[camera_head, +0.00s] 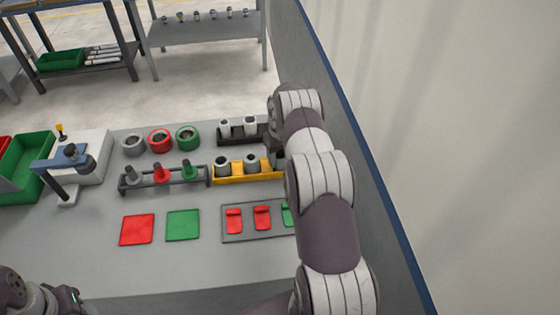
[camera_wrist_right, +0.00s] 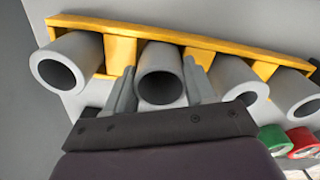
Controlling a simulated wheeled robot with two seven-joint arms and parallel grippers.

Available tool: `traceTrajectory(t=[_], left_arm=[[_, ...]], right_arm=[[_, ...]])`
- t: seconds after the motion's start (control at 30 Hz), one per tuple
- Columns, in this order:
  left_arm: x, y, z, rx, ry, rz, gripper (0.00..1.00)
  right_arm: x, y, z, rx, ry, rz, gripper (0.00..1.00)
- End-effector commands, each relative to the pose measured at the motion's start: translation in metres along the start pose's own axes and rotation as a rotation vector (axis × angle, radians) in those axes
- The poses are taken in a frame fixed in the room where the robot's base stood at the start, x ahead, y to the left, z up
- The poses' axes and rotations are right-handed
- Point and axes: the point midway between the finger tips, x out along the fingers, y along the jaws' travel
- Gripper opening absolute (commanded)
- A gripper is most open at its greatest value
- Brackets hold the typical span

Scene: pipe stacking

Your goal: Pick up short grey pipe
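Several short grey pipes stand in a yellow rack (camera_head: 235,180); two of them (camera_head: 222,165) (camera_head: 252,163) show in the head view, and my right arm covers the rack's right part. In the right wrist view the yellow rack (camera_wrist_right: 220,45) runs across the top. My right gripper (camera_head: 274,155) is at the rack. In the wrist view its fingers (camera_wrist_right: 160,85) stand on either side of one grey pipe (camera_wrist_right: 163,73), close to its wall. I cannot tell whether they touch it. The pipe is still in the rack. My left arm shows at bottom left, its gripper out of view.
A black rack (camera_head: 259,132) with light pipes stands behind the yellow one. A peg holder (camera_head: 150,184), grey, red (camera_head: 160,140) and green rings (camera_head: 187,138), and a grey tray (camera_head: 245,236) are nearby. A blue-grey wall (camera_head: 385,215) bounds the right side.

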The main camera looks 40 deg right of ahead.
Motion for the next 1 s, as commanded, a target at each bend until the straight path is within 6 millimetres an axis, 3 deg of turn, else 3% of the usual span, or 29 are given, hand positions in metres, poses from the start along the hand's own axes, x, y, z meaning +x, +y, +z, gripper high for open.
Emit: traceTrajectory(t=[0.33, 0.53, 1.0], left_arm=[[0.004, 0.0, 0.0, 0.0, 0.0, 0.0, 0.54], [0.017, 0.0, 0.002, 0.0, 0.0, 0.0, 0.54], [0.034, 0.0, 0.004, 0.0, 0.0, 0.0, 0.54]], right_arm=[[-0.006, -0.001, -0.001, 0.0, 0.001, -0.001, 0.24], [-0.039, 0.0, -0.001, 0.0, 0.005, 0.0, 0.24], [-0.101, -0.056, 0.085, -0.001, 0.001, -0.001, 0.24]])
